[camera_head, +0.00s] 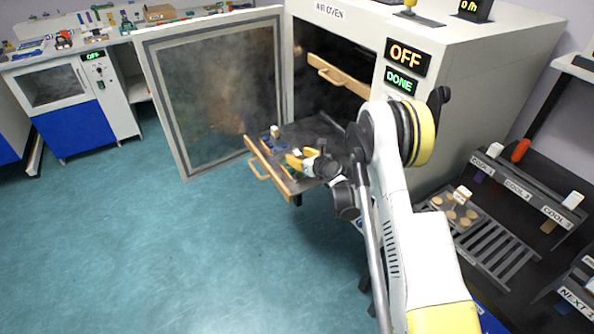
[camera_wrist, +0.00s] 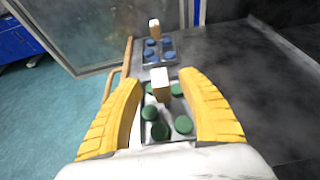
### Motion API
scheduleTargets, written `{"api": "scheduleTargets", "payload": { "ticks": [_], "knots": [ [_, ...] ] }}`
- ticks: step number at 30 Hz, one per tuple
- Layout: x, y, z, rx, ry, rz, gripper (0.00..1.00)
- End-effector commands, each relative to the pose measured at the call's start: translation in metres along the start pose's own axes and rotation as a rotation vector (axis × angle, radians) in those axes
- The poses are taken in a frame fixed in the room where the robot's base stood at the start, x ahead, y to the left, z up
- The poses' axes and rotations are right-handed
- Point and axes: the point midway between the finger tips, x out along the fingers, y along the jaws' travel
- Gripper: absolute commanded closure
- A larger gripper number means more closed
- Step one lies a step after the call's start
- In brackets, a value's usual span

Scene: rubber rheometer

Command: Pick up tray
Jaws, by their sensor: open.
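A small tray with green discs (camera_wrist: 166,113) and an upright pale handle block (camera_wrist: 160,84) sits on the pulled-out oven shelf (camera_head: 315,133). A similar tray with blue discs (camera_wrist: 160,48) and its own pale block stands just beyond it; this blue tray also shows in the head view (camera_head: 268,139). My gripper (camera_wrist: 160,82) is open, its yellow fingers either side of the green tray and its block. I cannot tell whether they touch it. In the head view my gripper (camera_head: 297,158) is over the shelf and hides most of the green tray.
The air oven door (camera_head: 215,90) stands open to the left. A wooden handle (camera_head: 257,170) lines the shelf front; another shelf handle (camera_head: 338,75) is above, inside the oven. A tray of tan discs (camera_head: 455,207) sits on the cooling rack (camera_head: 497,250) at right. The floor is clear.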

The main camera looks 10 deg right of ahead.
Motion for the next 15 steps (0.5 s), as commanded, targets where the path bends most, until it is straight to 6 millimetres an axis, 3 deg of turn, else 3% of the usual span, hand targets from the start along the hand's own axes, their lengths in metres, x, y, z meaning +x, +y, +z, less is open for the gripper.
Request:
{"api": "scheduleTargets", "payload": {
  "ticks": [3,10,11,15],
  "knots": [
    [0.0112,-0.0001,-0.0010,0.000,0.000,0.000,0.53],
    [0.0118,-0.0004,0.0009,0.000,0.000,-0.001,0.53],
    [0.0118,-0.0004,0.0008,0.000,0.000,-0.001,0.57],
    [0.0117,-0.0005,0.0008,0.000,0.000,-0.001,1.00]
  ]
}}
